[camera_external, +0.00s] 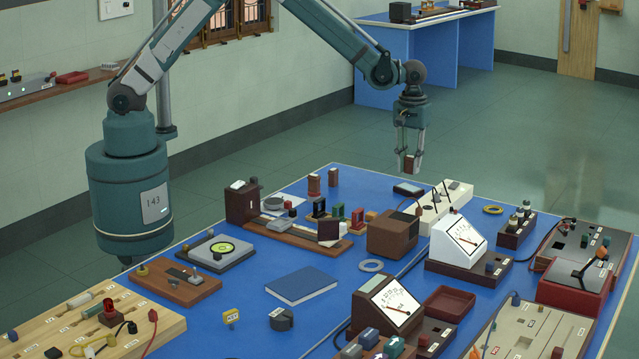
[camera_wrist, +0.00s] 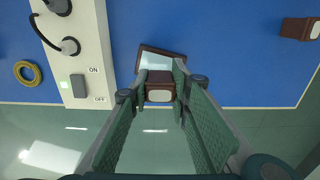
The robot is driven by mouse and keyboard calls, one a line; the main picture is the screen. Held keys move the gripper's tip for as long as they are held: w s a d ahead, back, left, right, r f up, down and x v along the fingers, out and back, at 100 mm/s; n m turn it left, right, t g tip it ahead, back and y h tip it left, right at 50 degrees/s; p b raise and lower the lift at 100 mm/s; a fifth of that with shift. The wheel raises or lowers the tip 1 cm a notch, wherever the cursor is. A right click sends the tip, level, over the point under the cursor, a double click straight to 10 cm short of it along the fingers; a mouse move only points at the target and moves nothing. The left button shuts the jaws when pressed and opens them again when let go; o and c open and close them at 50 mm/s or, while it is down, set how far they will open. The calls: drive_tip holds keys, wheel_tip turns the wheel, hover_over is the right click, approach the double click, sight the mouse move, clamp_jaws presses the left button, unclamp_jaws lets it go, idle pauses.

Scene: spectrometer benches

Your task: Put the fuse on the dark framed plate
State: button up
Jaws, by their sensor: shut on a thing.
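My gripper (camera_external: 410,152) is shut on the fuse (camera_external: 409,165), a small brown block with a pale end face, and holds it in the air above the far edge of the blue bench. In the wrist view the fuse (camera_wrist: 160,95) sits between the green fingertips (camera_wrist: 160,86). The dark framed plate (camera_external: 410,188) lies flat on the bench below the gripper. In the wrist view the plate (camera_wrist: 152,61) shows just beyond the fuse, tilted slightly, its near part hidden by the fuse and fingers.
A white switch box (camera_external: 443,205) with cables stands right of the plate. A brown box (camera_external: 392,234) stands in front of it. Two reddish-brown blocks (camera_external: 314,186) stand to the left. A yellow ring (camera_external: 493,210) lies to the right. Bare blue bench lies left of the plate.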

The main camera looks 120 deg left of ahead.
sight(409, 188)
drive_tip(key=shift+f, duration=0.4)
drive_tip(key=shift+f, duration=0.15)
drive_tip(key=shift+f, duration=1.7)
drive_tip(key=shift+f, duration=0.2)
drive_tip(key=o, duration=0.9)
drive_tip(key=shift+r, duration=0.1)
wheel_tip(409, 188, up, 12)
drive_tip(key=shift+r, duration=0.1)
